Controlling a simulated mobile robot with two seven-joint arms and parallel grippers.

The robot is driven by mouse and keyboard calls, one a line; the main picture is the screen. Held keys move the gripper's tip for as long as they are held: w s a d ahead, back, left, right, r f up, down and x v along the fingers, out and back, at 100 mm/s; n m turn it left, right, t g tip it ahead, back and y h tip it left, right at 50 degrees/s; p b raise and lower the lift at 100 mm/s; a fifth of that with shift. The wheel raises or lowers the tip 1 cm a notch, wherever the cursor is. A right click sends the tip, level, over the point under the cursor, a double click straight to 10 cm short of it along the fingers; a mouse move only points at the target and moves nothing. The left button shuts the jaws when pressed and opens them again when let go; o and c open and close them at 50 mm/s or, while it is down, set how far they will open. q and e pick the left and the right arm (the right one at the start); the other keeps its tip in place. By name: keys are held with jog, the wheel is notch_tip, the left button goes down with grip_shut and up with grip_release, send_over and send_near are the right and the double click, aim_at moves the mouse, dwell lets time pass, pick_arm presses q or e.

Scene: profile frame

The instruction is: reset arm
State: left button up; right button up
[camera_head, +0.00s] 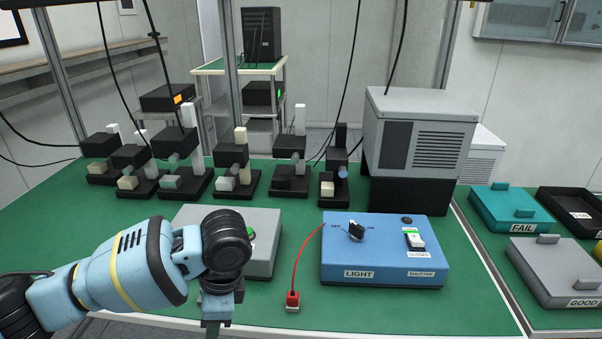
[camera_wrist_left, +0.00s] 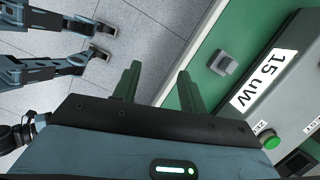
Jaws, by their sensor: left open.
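My left arm comes in from the left in the head view, over the front edge of the green table (camera_head: 120,215). Its gripper (camera_head: 212,325) points down in front of the grey box (camera_head: 265,222) and is cut off by the lower picture edge. In the left wrist view the two green fingers of this gripper (camera_wrist_left: 158,85) stand apart with nothing between them. Grey floor and the table's edge lie beyond them. My right gripper is not seen.
The grey box, with a "15 uW" display and green button, also shows in the wrist view (camera_wrist_left: 285,75). A blue LIGHT/SHUTTER box (camera_head: 385,255) and red plug (camera_head: 292,300) are right of the arm. FAIL (camera_head: 510,205) and GOOD (camera_head: 545,265) boxes stand further right.

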pick_arm(q)
jog(key=a+n, duration=0.1)
jog(key=a, duration=0.4)
jog(key=s+d+f+n+t+h, duration=0.2)
jog(key=f+n+h, duration=0.1)
jog(key=f, duration=0.7)
jog(key=s+d+f+n+t+h, duration=0.15)
jog(key=f+h, duration=0.25)
jog(key=f, duration=0.6)
jog(key=s+a+f+n+t+y, duration=0.1)
jog(key=s+a+f+t, duration=0.2)
jog(key=s+a, duration=0.5)
jog(key=s+a+f+n+t+y, duration=0.1)
jog(key=s+a+f+n+t, duration=0.15)
jog(key=s+a, duration=0.45)
jog(key=d+n+t, duration=0.1)
jog(key=d+n, duration=0.3)
jog(key=d, duration=0.7)
jog(key=shift+d+f, duration=0.2)
jog(key=shift+d, duration=0.2)
